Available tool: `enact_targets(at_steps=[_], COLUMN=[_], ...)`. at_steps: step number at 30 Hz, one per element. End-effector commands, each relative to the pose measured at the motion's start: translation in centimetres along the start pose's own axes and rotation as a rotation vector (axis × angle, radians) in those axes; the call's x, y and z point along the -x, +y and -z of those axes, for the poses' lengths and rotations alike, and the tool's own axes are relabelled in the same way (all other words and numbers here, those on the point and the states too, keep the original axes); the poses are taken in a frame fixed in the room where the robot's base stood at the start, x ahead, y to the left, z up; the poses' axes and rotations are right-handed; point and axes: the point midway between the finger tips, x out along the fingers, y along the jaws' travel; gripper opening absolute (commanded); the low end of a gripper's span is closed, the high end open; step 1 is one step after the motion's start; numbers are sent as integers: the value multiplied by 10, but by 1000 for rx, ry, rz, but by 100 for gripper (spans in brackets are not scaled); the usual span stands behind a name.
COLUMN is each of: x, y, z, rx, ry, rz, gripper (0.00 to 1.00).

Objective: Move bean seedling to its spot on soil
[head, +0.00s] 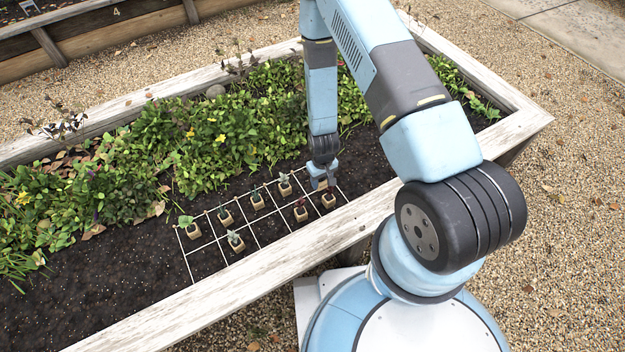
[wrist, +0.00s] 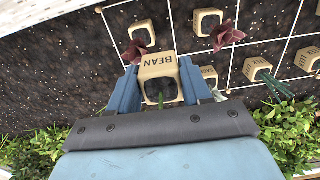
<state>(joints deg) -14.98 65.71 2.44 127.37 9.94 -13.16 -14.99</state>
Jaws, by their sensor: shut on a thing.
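The bean seedling is a small tan pot (wrist: 158,66) marked BEAN, with a bit of green at its dark opening, in the wrist view. My gripper (wrist: 160,84) is shut on it, with one blue finger on each side. In the head view my gripper (head: 321,168) points down at the far right end of the white grid (head: 258,232) on the soil, and the held pot (head: 321,185) shows just under it. I cannot tell whether the pot touches the soil. The seedling's leaves are mostly hidden.
Several potted seedlings stand in the grid's other cells. Two with dark red leaves, one pot (wrist: 143,33) and another pot (wrist: 207,21), are close to the held pot. Leafy green plants (head: 215,130) grow behind the grid. The wooden bed edge (head: 250,280) runs along the front.

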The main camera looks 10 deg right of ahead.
Motion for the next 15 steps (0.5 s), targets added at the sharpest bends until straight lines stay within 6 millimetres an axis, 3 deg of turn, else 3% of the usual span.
enact_targets(at_steps=[3,6,15], x=[-9,-14,-39], y=[-8,-8,10], z=[-9,-4,49], rx=[18,22,23], ry=[0,3,4], rz=[1,1,1], gripper=[18,18,18])
